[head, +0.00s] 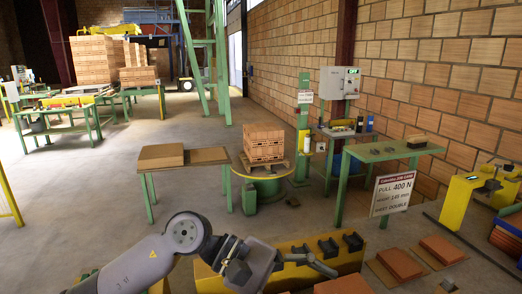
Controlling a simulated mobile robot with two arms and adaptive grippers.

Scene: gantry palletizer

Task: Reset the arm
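My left arm comes in from the lower left. Its grey elbow points up and its forearm bends down to the right. My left gripper (282,262) is at the bottom centre, in front of a yellow stand (350,261) with dark blocks on top. Its fingers are seen side-on and partly blend with the stand, so I cannot tell whether they are open. I see nothing clearly held in it. My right arm and gripper are not in view.
A wrapping turntable (267,188) carries a pallet of brown cartons (263,143). A green table (188,164) stands to its left, another green table (395,149) to its right. A sign (392,193) and orange slabs (400,262) are at lower right.

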